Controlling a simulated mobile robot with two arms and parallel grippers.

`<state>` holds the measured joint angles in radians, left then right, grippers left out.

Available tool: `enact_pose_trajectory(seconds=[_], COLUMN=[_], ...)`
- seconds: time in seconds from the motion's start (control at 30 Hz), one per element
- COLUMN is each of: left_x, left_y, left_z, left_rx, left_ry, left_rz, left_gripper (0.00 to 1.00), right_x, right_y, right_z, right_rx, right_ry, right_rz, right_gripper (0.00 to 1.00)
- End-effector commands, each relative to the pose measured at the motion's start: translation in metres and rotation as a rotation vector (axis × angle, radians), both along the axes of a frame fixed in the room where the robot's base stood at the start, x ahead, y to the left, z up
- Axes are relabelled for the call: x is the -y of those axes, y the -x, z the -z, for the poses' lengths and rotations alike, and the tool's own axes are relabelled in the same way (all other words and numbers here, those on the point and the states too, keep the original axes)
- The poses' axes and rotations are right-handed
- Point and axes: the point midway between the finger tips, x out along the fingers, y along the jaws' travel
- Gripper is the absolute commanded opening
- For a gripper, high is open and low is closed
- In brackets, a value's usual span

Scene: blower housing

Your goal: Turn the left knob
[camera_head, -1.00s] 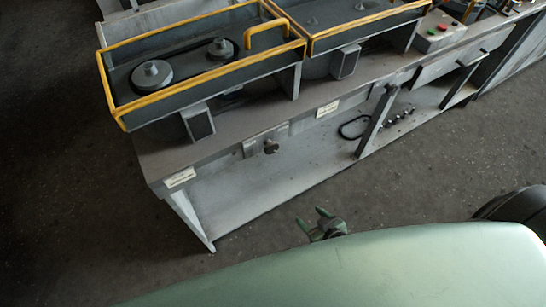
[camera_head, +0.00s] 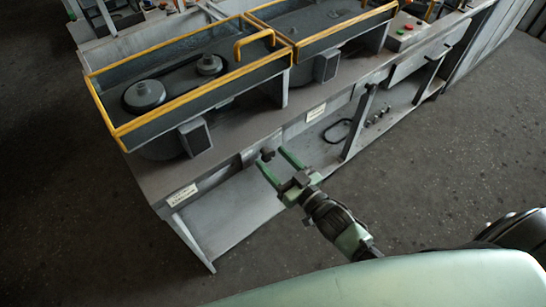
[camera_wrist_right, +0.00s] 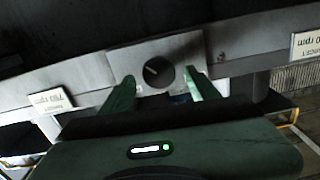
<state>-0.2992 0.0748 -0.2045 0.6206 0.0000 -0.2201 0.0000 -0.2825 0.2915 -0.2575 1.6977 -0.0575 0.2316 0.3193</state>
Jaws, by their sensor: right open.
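The left knob (camera_head: 267,154) is a small dark round knob on the front face of the grey bench. In the right wrist view the knob (camera_wrist_right: 158,72) is a dark disc with a light slanted mark, on a grey plate (camera_wrist_right: 118,60). My right gripper (camera_head: 279,162) is open, its green fingers pointing at the knob. In the right wrist view the fingertips (camera_wrist_right: 162,88) stand on either side of the knob. I cannot tell whether they touch it or how deep they reach. My left gripper is not in view.
Yellow-rimmed trays (camera_head: 188,72) with pulleys stand on the bench (camera_head: 150,178). Labels flank the knob on the bench front, one at left (camera_head: 182,195) and one at right (camera_head: 316,112). A red and green button box (camera_head: 405,33) sits at the back right. Floor in front is clear.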

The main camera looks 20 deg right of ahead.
Motion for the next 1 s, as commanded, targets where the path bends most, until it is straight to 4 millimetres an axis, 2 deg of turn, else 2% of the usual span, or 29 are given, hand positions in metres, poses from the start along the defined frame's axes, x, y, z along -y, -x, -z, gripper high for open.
enact_pose_trajectory(seconds=[0.1,0.37,0.5,0.57,0.6,1.0], left_x=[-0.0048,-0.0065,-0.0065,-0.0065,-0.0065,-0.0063], left_y=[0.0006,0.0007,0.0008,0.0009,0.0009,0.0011], left_z=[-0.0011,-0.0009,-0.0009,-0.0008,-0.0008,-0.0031], left_rx=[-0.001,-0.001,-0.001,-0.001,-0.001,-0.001], left_ry=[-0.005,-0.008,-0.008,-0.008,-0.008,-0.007], left_rz=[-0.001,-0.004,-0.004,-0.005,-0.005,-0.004], left_gripper=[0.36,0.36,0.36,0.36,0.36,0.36], right_x=[-0.0025,-0.0029,-0.0028,-0.0028,-0.0028,-0.0031], right_y=[-0.0065,-0.0075,-0.0073,-0.0073,-0.0073,-0.0071], right_z=[-0.0001,0.0006,0.0006,0.0005,0.0005,0.0002], right_rx=[-0.001,-0.002,-0.002,-0.002,-0.002,0.027], right_ry=[0.001,0.002,0.002,0.002,0.002,0.080], right_rz=[0.000,0.000,0.000,0.000,0.000,0.001], right_gripper=[0.60,0.60,0.21,0.05,0.00,0.00])
